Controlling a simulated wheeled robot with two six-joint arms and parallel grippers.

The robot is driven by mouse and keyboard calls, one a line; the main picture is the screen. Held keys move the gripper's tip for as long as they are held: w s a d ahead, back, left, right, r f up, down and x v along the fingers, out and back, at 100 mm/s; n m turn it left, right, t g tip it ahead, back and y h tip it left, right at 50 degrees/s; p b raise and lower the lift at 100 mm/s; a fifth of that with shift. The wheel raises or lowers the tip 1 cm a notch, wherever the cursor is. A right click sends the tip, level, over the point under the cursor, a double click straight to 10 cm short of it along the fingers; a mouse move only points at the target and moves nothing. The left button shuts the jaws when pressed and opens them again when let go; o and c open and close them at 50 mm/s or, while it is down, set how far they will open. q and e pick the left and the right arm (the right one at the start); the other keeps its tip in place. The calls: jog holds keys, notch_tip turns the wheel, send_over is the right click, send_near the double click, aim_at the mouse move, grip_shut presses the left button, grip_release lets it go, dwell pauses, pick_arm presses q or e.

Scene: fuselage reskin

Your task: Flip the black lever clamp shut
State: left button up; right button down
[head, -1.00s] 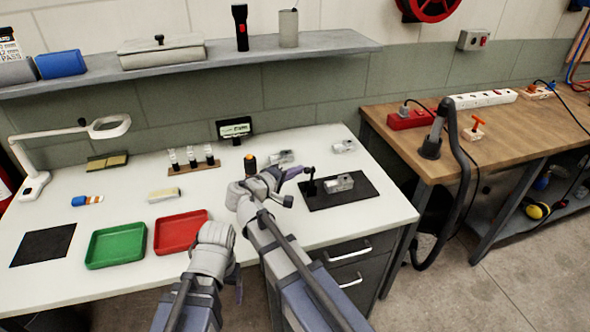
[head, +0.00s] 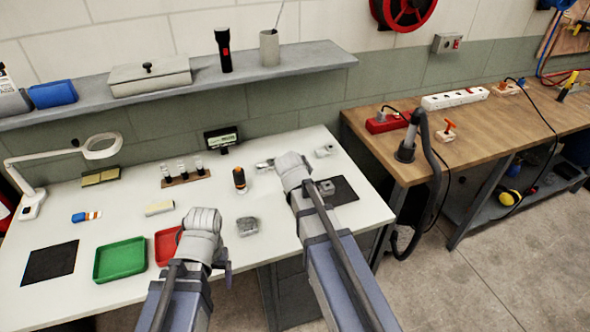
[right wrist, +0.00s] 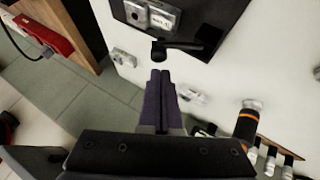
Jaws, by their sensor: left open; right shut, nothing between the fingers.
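The black lever clamp (right wrist: 180,47) shows in the right wrist view at the edge of the dark mat (right wrist: 225,10). Its round-ended lever lies across the picture just beyond my right fingertips; I cannot tell its exact tilt. Beside it on the mat sits a grey metal block (right wrist: 152,16) with a label; it also shows in the head view (head: 326,187). My right gripper (right wrist: 159,76) is shut and empty, with a small apparent gap to the lever. In the head view my right arm hides the clamp and gripper. My left gripper (head: 226,268) is open, low at the bench's front.
A black and orange cylinder (head: 239,179) and a grey metal part (head: 248,226) stand left of my right arm. Red (head: 167,246) and green (head: 120,258) trays lie further left. A wooden bench (head: 470,125) stands to the right.

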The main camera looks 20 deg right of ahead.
jog(key=shift+d+f+y, duration=0.1)
jog(key=shift+d+y, duration=0.2)
jog(key=shift+y, duration=0.1)
jog(key=shift+r+p, duration=0.75)
jog(key=shift+p, duration=0.05)
